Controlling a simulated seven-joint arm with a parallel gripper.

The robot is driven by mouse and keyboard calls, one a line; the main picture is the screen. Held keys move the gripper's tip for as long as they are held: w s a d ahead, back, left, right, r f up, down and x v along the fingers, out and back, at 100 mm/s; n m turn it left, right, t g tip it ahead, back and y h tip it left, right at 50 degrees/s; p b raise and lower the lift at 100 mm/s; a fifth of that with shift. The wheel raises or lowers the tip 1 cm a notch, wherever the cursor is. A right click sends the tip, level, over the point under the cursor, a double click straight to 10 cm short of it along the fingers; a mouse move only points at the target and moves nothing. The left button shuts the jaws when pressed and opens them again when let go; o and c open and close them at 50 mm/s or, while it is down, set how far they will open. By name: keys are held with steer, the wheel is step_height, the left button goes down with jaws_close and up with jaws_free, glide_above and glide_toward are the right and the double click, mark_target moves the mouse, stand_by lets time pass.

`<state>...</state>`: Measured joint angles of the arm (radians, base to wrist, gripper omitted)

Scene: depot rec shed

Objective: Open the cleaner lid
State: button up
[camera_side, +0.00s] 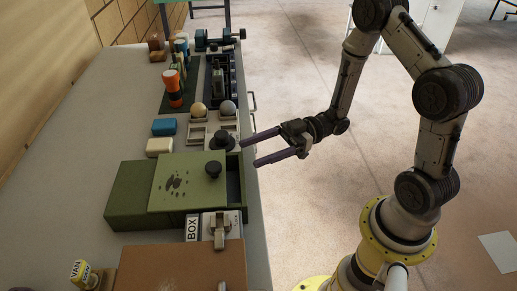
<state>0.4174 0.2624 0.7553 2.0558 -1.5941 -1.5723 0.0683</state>
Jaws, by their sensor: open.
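A green box (125,195) sits on the bench, with a lighter green lid panel (175,190) on top. The panel carries a cluster of dark spots and a black knob (213,169) near its right side. A dark gap (235,180) shows in the box to the right of the panel. No wording marks it as the cleaner, so I cannot tell for certain that it is. My gripper (252,151) is open and empty. Its two fingers point left, by the bench's right edge, to the right of the knob and apart from it in the picture.
A second black knob (222,141) stands on a pale tray behind the box. Two balls, blue (164,127) and cream (159,146) blocks and an orange torch (173,86) are farther back. A lever unit (220,230) beside a "BOX" label and a brown panel (180,268) are in front.

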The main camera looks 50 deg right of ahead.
step_height(320, 180, up, 20)
steer(key=w+d+r+m+t+h, duration=0.2)
steer(key=w+d+m+t+h, duration=0.15)
steer(key=w+m+h, duration=0.6)
steer(key=w+d+r+m+t+h, duration=0.1)
steer(key=w+d+m+t+h, duration=0.2)
steer(key=w+h, duration=0.8)
steer(key=g+y, duration=0.4)
steer(key=g, duration=1)
glide_above(213, 166)
step_height(213, 166, down, 6)
steer(key=shift+m+t, duration=0.25)
steer(key=shift+m, duration=0.2)
step_height(213, 166, down, 15)
steer(key=shift+f, duration=0.1)
